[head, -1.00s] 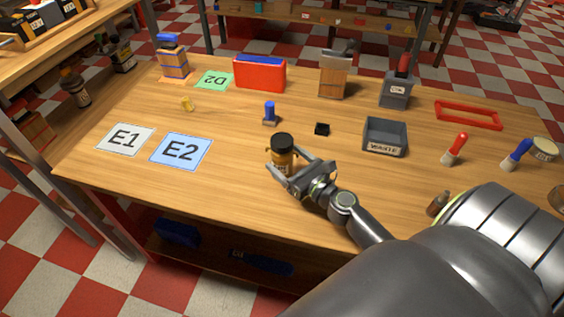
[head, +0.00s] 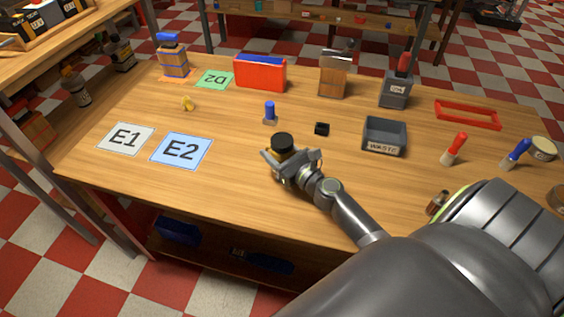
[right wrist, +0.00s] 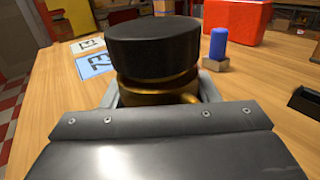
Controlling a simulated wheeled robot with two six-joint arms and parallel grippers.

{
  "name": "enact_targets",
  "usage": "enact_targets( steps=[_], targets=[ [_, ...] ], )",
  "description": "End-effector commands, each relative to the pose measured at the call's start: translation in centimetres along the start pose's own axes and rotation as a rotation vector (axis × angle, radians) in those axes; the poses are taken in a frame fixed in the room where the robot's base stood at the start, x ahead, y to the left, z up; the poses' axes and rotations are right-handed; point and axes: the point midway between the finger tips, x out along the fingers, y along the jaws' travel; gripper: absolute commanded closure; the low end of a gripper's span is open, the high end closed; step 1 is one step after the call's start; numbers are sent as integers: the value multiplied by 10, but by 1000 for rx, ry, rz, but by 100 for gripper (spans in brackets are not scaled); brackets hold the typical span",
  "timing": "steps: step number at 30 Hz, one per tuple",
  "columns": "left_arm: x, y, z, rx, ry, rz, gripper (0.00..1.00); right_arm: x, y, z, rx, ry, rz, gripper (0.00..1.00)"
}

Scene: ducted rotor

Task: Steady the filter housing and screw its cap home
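The filter housing (right wrist: 158,92) is an amber-brass body standing upright on the table, with a wide black cap (head: 282,142) on top. In the right wrist view the cap (right wrist: 153,43) sits over the body, with a narrower brass neck below it. My right gripper (head: 291,160) is low at the housing, its fingers spread on either side of the body below the cap. In the right wrist view the fingers lie close beside the body, and their tips are hidden behind it. I see no clear squeeze on it. My left gripper is not in view.
Cards E1 (head: 125,139) and E2 (head: 181,150) lie left of the housing. A blue-topped post (head: 270,112), a small black block (head: 321,129) and a grey waste bin (head: 385,137) stand behind and right. Bare table surrounds the housing's left and front.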

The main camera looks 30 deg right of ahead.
Motion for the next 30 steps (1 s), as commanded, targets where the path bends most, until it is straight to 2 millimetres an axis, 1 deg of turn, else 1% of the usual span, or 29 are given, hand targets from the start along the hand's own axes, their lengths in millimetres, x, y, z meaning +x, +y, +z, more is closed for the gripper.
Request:
enact_targets(
  steps=[1,5,6,12,16,20,30],
  targets=[
    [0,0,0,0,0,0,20,0,0,0,0,0,0,61],
    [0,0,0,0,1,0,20,0,0,0,0,0,0,78],
    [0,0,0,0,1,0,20,0,0,1,-1,-3,1,79],
    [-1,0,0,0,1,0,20,0,0,2,-1,-2,1,79],
    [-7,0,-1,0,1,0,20,0,0,9,-1,-3,1,79],
    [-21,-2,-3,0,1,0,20,0,0,24,-1,-3,1,79],
    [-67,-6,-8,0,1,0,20,0,0,74,-1,-3,1,79]
  ],
)
